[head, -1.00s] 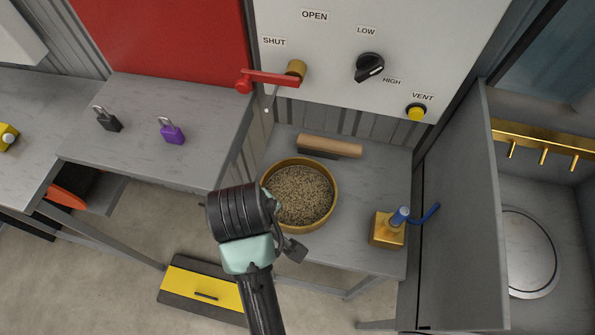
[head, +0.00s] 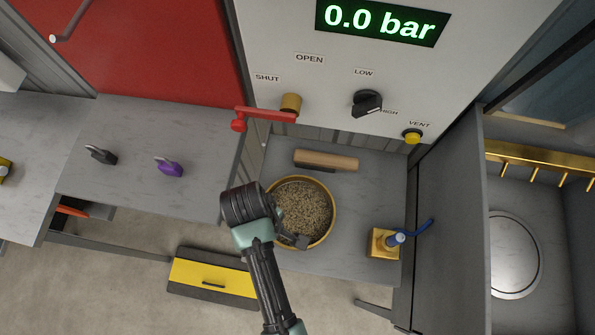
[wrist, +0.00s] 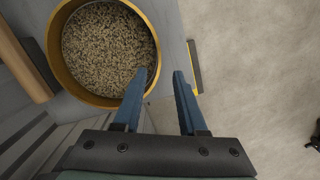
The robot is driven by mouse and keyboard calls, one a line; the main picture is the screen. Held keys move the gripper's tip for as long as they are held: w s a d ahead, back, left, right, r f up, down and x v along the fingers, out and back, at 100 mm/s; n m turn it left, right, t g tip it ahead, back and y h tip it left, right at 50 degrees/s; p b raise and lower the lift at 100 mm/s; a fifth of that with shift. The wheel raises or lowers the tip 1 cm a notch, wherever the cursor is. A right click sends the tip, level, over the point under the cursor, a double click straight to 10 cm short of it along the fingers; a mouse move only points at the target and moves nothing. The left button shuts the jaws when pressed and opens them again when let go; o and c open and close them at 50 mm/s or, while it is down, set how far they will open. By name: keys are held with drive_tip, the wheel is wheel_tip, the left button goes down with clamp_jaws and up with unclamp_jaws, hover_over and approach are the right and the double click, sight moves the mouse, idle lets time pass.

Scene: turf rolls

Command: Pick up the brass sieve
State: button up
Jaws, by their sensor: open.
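The brass sieve (head: 332,220) is a round, gold-coloured, bowl-like ring filled with speckled grains. It stands on the grey bench below the control panel. In the wrist view the sieve (wrist: 55,66) fills the upper left. My gripper (head: 299,242) is at the sieve's near rim in the head view, and my wrist partly covers the sieve's left side. In the wrist view my gripper (wrist: 161,73) is open and empty. One blue finger overlaps the inside of the sieve and the other lies outside, with the rim between them in the picture. I cannot tell their height over the rim.
A wooden-topped block (head: 326,160) lies behind the sieve. A red lever (head: 265,116) juts from the panel above. Padlocks (head: 169,166) sit on the left bench. A grey door (head: 445,215) stands right.

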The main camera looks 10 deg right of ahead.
drive_tip(key=shift+s+d+f+p, duration=0.1)
drive_tip(key=shift+d+f+p, duration=0.1)
drive_tip(key=shift+f, duration=1.55)
drive_tip(key=shift+s+d+f+p, duration=0.1)
drive_tip(key=shift+f+p, duration=0.1)
drive_tip(key=shift+f, duration=1.5)
clamp_jaws()
